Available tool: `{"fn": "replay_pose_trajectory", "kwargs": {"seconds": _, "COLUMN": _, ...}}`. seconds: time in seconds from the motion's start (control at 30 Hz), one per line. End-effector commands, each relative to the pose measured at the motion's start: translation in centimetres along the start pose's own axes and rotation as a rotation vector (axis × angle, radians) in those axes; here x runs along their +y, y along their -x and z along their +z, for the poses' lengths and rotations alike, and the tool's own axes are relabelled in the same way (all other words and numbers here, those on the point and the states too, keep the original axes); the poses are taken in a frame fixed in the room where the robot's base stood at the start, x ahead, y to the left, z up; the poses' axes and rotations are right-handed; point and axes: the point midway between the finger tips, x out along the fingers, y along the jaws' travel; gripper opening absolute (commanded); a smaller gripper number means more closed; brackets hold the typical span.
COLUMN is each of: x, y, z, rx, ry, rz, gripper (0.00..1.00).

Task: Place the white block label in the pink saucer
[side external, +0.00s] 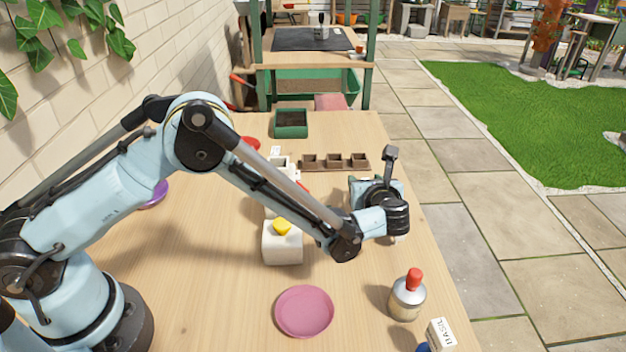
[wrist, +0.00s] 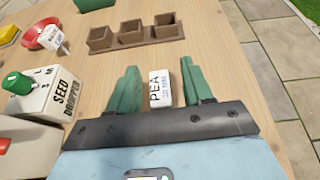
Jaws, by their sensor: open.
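A white block label (wrist: 160,90) marked "PEA" lies on the wooden table in the wrist view. My gripper (wrist: 160,76) is open, with one green finger on each side of the label and a gap visible on both sides. In the side external view my gripper hangs low over the right part of the table; its fingers and that label are mostly hidden by my arm. The pink saucer (side external: 304,312) lies flat and empty at the front middle of the table, nearer the camera than my gripper. It is outside the wrist view.
A white block marked "BASIL" (side external: 441,335) and a red-capped bottle (side external: 407,297) stand front right. A white box with a yellow top (side external: 283,243) stands behind the saucer. Brown pots (wrist: 135,32), a seed dropper (wrist: 45,92) and a red saucer (wrist: 34,36) holding a white label surround my gripper.

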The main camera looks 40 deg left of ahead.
Motion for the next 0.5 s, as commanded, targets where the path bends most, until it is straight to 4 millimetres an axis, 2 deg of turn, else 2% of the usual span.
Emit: {"fn": "replay_pose_trajectory", "kwargs": {"seconds": 0.5, "x": 0.0, "y": 9.6, "z": -0.5, "rx": -0.001, "ry": -0.001, "rz": -0.003, "gripper": 0.50}}
